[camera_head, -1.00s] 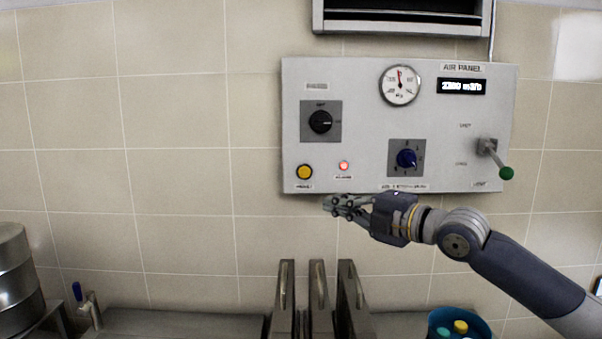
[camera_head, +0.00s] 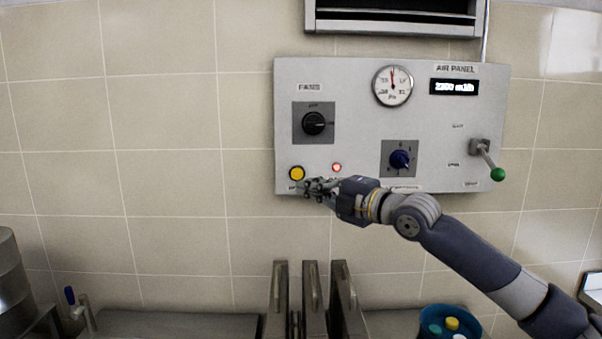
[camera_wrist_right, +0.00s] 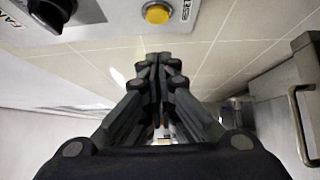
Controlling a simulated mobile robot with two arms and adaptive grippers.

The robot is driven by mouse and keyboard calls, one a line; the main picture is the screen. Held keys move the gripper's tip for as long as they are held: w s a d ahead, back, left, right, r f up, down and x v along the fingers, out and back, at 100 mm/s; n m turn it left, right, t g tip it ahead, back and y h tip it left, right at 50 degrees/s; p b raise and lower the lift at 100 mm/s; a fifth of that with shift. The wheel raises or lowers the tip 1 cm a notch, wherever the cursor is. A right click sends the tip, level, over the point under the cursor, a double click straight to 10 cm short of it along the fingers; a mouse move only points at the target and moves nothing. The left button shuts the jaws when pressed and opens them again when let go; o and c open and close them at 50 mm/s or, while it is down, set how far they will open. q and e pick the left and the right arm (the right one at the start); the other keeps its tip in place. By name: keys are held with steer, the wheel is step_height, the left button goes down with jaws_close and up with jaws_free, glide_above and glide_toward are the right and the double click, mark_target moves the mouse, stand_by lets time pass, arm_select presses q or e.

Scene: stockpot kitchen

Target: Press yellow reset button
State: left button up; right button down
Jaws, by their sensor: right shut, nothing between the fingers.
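The yellow reset button (camera_head: 297,173) is at the lower left of the grey air panel (camera_head: 355,115) on the tiled wall. My right gripper (camera_head: 308,187) is shut and empty, with its fingertips just below and to the right of the button in the head view. In the right wrist view the yellow button (camera_wrist_right: 157,13) is at the top, beyond the shut fingertips (camera_wrist_right: 158,58). A gap shows between fingertips and button in that view. The fingers cover part of the label under the button. My left gripper is not in view.
A lit red lamp (camera_head: 337,168) is right of the button. A black knob (camera_head: 314,123), a blue knob (camera_head: 400,159) and a green-tipped lever (camera_head: 497,174) are also on the panel. Upright metal panels with handles (camera_head: 313,290) stand below. A blue container (camera_head: 447,320) is at lower right.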

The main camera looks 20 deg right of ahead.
mark_target(297, 174)
steer(key=shift+w+a+p, duration=0.15)
steer(key=shift+w+p, duration=0.5)
steer(key=shift+w, duration=1.05)
steer(key=shift+w+a+p, duration=0.1)
steer(key=shift+w+p, duration=0.5)
steer(key=shift+w, duration=1.05)
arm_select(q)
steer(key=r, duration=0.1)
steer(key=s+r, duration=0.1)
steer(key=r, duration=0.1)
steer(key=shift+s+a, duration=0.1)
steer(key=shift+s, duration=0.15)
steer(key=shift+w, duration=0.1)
